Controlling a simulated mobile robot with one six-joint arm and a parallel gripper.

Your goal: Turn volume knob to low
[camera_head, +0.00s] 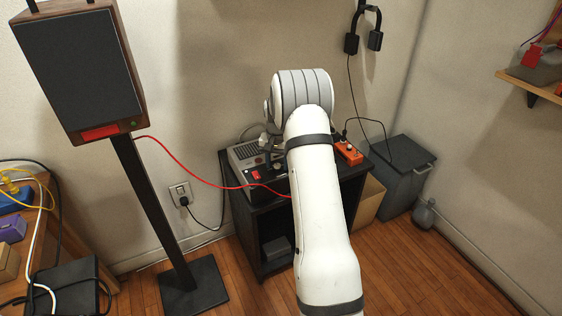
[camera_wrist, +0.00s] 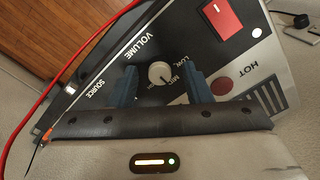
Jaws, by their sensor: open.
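The volume knob (camera_wrist: 160,73) is a small round pale knob on a black panel (camera_wrist: 100,72) in the wrist view. The panel reads VOLUME, LOW, MID and SOURCE. A light mark on the knob seems to face the MID side, but it is too small to be sure. My gripper (camera_wrist: 161,80) is open, with one dark blue finger on each side of the knob. Whether either finger touches it I cannot tell. In the head view the device (camera_head: 243,153) stands on a black cabinet, and my arm hides most of the gripper and knob.
A red rocker switch (camera_wrist: 222,14) and a red round spot marked HOT (camera_wrist: 223,86) lie near the knob. A red cable (camera_head: 195,180) runs from the speaker (camera_head: 80,75) to the device.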

